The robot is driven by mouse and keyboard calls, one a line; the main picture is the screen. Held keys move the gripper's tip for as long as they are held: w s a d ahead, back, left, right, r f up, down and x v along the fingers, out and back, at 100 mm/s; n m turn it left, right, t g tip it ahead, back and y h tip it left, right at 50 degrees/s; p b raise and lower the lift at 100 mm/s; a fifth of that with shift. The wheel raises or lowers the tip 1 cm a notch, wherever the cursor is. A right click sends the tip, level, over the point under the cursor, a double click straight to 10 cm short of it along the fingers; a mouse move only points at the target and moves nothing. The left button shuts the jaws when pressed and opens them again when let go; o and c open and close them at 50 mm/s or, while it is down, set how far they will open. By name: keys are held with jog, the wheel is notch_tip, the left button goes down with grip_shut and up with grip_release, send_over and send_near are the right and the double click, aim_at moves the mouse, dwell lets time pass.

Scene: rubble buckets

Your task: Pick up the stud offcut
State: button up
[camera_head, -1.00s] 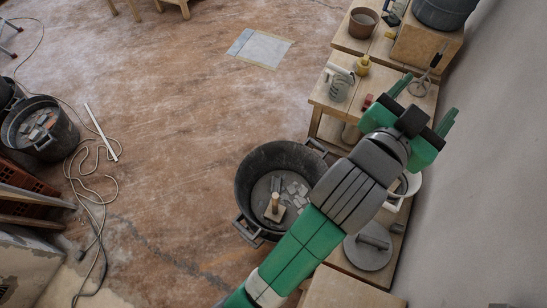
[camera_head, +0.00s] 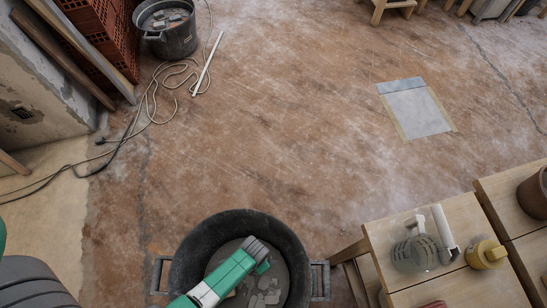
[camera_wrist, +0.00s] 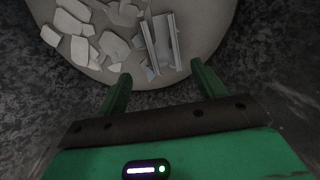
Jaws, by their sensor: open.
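The stud offcut (camera_wrist: 161,40) looks like a short grey metal channel with two raised edges. In the wrist view it lies among pale rubble pieces on the floor of the dark bucket (camera_head: 198,245). My gripper (camera_wrist: 161,70) is open and empty, its two green fingers pointing toward the offcut. The offcut lies ahead of the gap between the fingertips, with no contact visible. In the head view my arm reaches down into the bucket and hides part of its contents; I cannot make out the offcut or the fingertips there.
The bucket's dark wall surrounds the gripper. Rubble pieces (camera_wrist: 115,46) lie left of the offcut. A wooden table (camera_head: 456,290) with a yellow pot (camera_head: 486,254) stands to the right. A second bucket (camera_head: 172,38) and a cable (camera_head: 150,101) are at upper left.

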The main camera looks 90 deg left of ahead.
jog(key=shift+s, duration=0.25)
jog(key=shift+s+f+b, duration=0.2)
jog(key=shift+f+b, duration=0.2)
jog(key=shift+f, duration=0.15)
jog(key=shift+s+f+b, duration=0.15)
jog(key=shift+f+b, duration=0.2)
jog(key=shift+f, duration=0.2)
notch_tip(320, 180, down, 6)
jog(key=b, duration=0.3)
jog(key=shift+r, duration=0.35)
jog(key=c, duration=1.1)
notch_tip(320, 180, up, 10)
jog(key=p, duration=0.5)
jog(key=shift+p, duration=0.3)
